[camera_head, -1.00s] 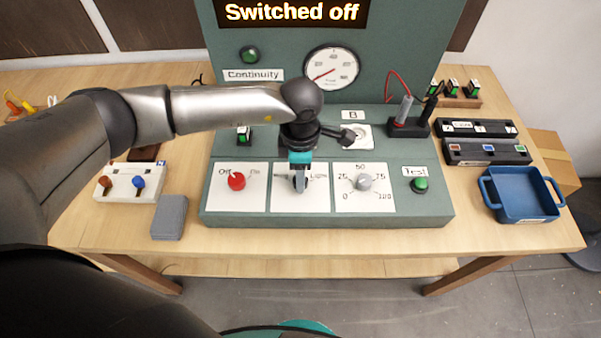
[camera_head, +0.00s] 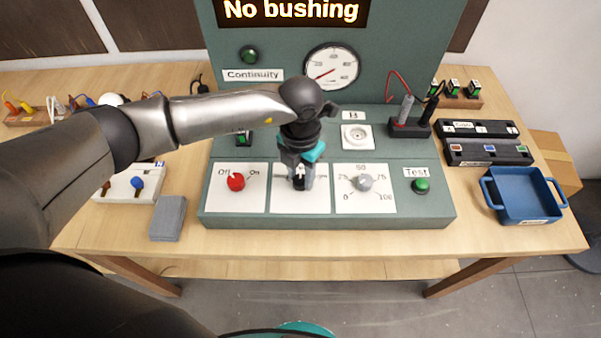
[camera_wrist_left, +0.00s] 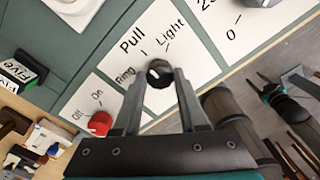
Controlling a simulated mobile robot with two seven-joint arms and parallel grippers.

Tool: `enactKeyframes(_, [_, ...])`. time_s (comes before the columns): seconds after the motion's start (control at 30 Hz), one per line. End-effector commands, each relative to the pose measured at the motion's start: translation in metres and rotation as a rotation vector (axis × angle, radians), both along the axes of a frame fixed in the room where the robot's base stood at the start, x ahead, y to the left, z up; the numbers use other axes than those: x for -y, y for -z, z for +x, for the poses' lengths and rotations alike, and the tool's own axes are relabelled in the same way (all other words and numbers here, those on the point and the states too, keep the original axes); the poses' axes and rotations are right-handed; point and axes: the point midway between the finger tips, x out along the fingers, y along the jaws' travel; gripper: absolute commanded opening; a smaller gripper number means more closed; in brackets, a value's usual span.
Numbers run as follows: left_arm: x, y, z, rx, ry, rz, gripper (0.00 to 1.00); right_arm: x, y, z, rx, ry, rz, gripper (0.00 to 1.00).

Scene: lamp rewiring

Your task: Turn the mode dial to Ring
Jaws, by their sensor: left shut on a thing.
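The mode dial is a small black knob (camera_wrist_left: 159,72) on a white plate marked Ring, Pull and Light, the middle plate (camera_head: 285,206) on the panel front. My left gripper (camera_head: 299,184) points down over this plate. It is shut on the dial, with one finger on each side of it in the left wrist view (camera_wrist_left: 160,84). A pale mark shows on the knob, but I cannot tell clearly which label it points at. A dark and teal part at the right of the left wrist view looks like my right gripper (camera_wrist_left: 268,93); its fingers are unclear.
A red Off/On knob (camera_head: 236,182) sits close left of the gripper, and a grey numbered knob (camera_head: 364,183) close right. A green Test button (camera_head: 420,186) is further right. The display (camera_head: 290,11) reads "No bushing". A blue tray (camera_head: 522,211) stands at the right.

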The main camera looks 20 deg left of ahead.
Motion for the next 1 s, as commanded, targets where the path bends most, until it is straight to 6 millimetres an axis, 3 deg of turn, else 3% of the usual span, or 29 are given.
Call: enactKeyframes(1.0, [0.0,-0.002,0.001,0.002,-0.906,-0.001,0.0,0.0,-0.022,0.0,0.0,0.0,0.0,0.5])
